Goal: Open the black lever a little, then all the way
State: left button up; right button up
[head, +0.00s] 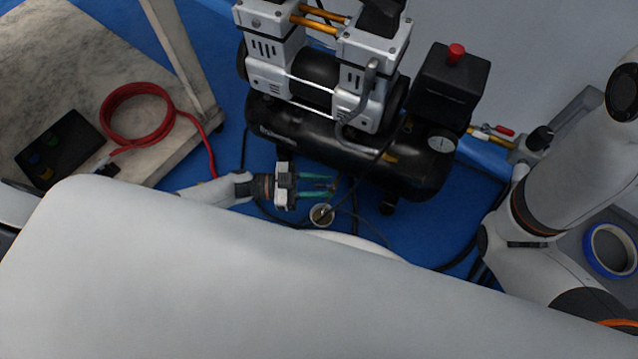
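My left gripper (333,186) is below the front of the black air compressor tank (340,160). Its two teal fingers point right and stand apart, with a gap between them. A small brass-coloured fitting shows at the fingertips; whether they touch it is too small to tell. I cannot clearly make out a black lever there; it may be hidden by the fingers or lost against the dark tank and hoses. My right arm is at the right edge, and its gripper is out of view.
A small round cup-like thing (321,214) is just below the fingers. A red-handled brass valve (503,130) is right of the compressor. A coiled red hose (137,113) and a black box (60,150) lie on the worn table at left. Blue tape (586,250) lies at right.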

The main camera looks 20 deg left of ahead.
pick_arm(q)
jog(key=shift+c, duration=0.5)
grip_shut()
jog(key=n+t+y+p, duration=0.2)
jog(key=t+p, duration=0.1)
jog(key=s+n+t+p, duration=0.1)
jog(key=n+t, duration=0.1)
jog(key=shift+s+d+r+y+p, duration=0.1)
jog(key=shift+d+r+y+p, duration=0.25)
jog(key=shift+y+p, duration=0.05)
jog(key=shift+f+n+t+y, duration=0.15)
jog(key=shift+n+t+y, duration=0.35)
jog(key=shift+t, duration=0.2)
jog(key=shift+t+y, duration=0.3)
jog(key=shift+t, duration=0.1)
jog(key=shift+f+n, duration=0.2)
jog(key=shift+n, duration=0.1)
jog(key=shift+o, duration=0.4)
grip_release()
